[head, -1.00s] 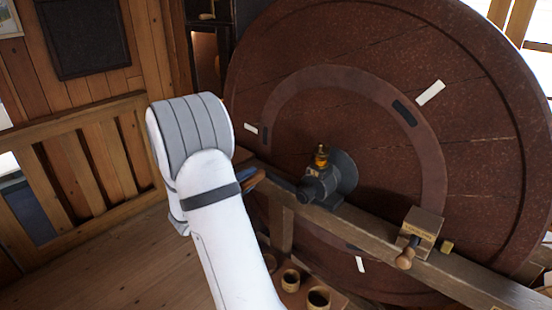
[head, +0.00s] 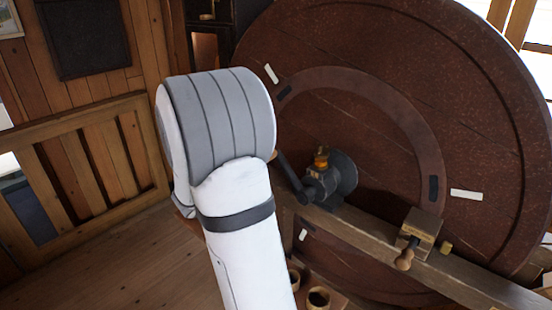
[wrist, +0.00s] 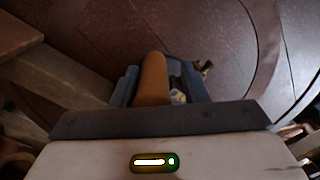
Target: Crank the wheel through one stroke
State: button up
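The large brown wheel (head: 400,120) fills the right of the head view, with white and dark marks on its face. A dark crank arm (head: 289,174) runs up and left from the hub (head: 340,178) and passes behind my arm. In the wrist view the orange-brown crank handle (wrist: 152,82) stands between the blue fingers of my gripper (wrist: 160,88). The fingers appear shut around it, and the left finger lies against it. In the head view my own white arm hides the gripper and nearly all of the handle.
A wooden beam (head: 360,238) crosses in front of the wheel and carries a block with a small wooden-knobbed lever (head: 405,258). Small cups (head: 318,298) stand below the beam. A slatted wooden railing (head: 85,165) is at the left, with open floor before it.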

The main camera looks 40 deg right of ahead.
jog(key=s+r+m+b, duration=0.3)
jog(key=s+m, duration=0.2)
jog(key=shift+s+d, duration=0.25)
jog(key=shift+s, duration=0.15)
dwell(0.7)
jog(key=a+p, duration=0.1)
jog(key=a, duration=1)
jog(key=shift+s, duration=0.4)
jog(key=shift+s+f, duration=0.1)
dwell(0.4)
